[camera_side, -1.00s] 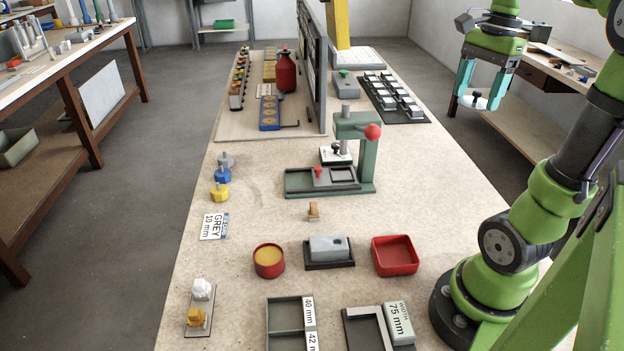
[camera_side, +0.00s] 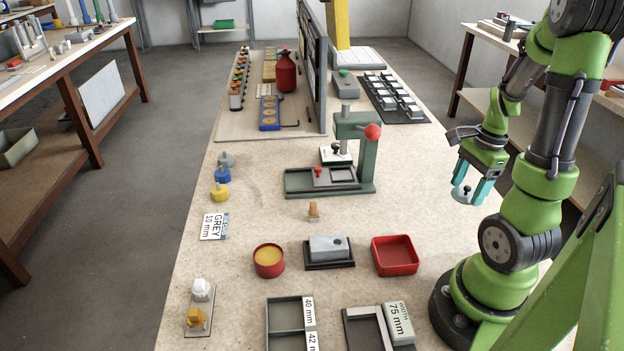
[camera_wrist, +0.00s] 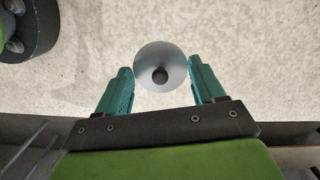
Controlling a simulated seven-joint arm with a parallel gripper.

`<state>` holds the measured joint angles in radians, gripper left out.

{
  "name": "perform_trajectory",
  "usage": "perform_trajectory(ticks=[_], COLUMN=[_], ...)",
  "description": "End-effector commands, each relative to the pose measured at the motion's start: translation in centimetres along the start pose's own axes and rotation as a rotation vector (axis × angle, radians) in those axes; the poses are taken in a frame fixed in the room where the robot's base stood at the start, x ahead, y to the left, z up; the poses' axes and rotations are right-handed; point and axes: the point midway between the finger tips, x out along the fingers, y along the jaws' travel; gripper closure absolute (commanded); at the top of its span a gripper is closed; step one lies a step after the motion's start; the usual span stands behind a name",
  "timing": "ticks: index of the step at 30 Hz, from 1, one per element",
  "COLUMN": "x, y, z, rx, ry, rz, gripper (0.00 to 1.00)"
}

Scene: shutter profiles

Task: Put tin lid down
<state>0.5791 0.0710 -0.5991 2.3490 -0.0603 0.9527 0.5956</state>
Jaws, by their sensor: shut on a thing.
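The tin lid (camera_side: 462,195) is a pale grey disc with a small dark knob at its middle. In the wrist view the lid (camera_wrist: 161,57) sits between the two teal fingertips, which grip its rim. My gripper (camera_side: 470,190) is shut on it and holds it in the air near the bench's right side. The wrist view shows my gripper (camera_wrist: 161,80) above the pale bench top. A round red tin (camera_side: 269,261) with an orange-yellow filling stands open on the bench, well to the left of the lid.
A red square tray (camera_side: 394,255), a grey block on a black base (camera_side: 329,250) and a small tan piece (camera_side: 313,211) lie left of my gripper. A green press (camera_side: 356,155) stands behind them. The bench top right of the press is clear.

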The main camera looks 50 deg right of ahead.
Motion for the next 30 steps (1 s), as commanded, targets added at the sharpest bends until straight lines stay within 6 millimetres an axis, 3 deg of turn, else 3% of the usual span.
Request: perform_trajectory(ticks=[3,6,20,23,30], x=[2.7,3.9,4.5,4.7,5.4], y=[0.1,-0.1,-0.3,-0.6,-1.7], z=[-0.4,-0.6,-0.2,1.3,7.6], rx=[0.003,0.001,-0.008,-0.012,-0.017], ry=[0.000,0.001,0.002,0.002,0.002], rz=[0.004,0.000,-0.005,-0.005,-0.005], gripper=[0.65,0.65,0.65,0.65,0.65])
